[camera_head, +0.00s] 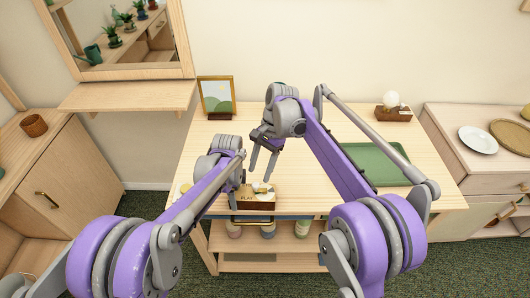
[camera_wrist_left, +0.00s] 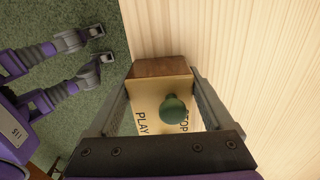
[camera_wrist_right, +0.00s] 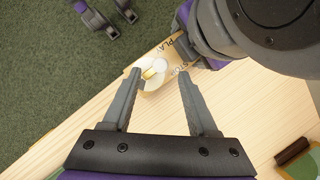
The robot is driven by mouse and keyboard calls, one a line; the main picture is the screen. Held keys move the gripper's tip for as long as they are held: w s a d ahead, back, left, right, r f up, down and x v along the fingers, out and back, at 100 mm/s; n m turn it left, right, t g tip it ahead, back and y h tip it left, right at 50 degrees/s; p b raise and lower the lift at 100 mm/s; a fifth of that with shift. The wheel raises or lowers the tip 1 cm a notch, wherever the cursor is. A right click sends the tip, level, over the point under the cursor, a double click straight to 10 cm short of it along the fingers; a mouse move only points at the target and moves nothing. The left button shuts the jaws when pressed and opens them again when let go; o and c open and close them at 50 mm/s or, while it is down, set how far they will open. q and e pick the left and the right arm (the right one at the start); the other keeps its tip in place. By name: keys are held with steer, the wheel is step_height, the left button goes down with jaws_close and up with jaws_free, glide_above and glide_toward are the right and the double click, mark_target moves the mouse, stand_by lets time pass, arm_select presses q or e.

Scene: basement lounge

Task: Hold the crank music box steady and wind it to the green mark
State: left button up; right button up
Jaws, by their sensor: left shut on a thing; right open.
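The crank music box (camera_head: 257,203) is a small brown wooden box near the table's front edge. Its pale top with PLAY and STOP lettering (camera_wrist_left: 147,108) shows in the left wrist view, with a round green knob (camera_wrist_left: 174,109) above it. My left gripper (camera_head: 238,187) is shut on the box, one finger along each side. My right gripper (camera_head: 262,174) is open and empty above the box. In the right wrist view a whitish round part with a yellow piece (camera_wrist_right: 154,73) shows between and beyond its fingertips. I cannot make out a green mark.
A green tray (camera_head: 376,163) lies on the table (camera_head: 330,118) to the right. A brown block with a white globe (camera_head: 393,112) stands at the back right, and a framed picture (camera_head: 217,98) at the back left. Several jars (camera_head: 268,230) stand on the shelf below.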

steer(key=v, duration=0.8)
arm_select(q)
steer(key=o, duration=1.6)
steer(key=shift+c, duration=0.2)
steer(key=shift+r, duration=0.1)
arm_select(e)
steer(key=shift+f, duration=0.1)
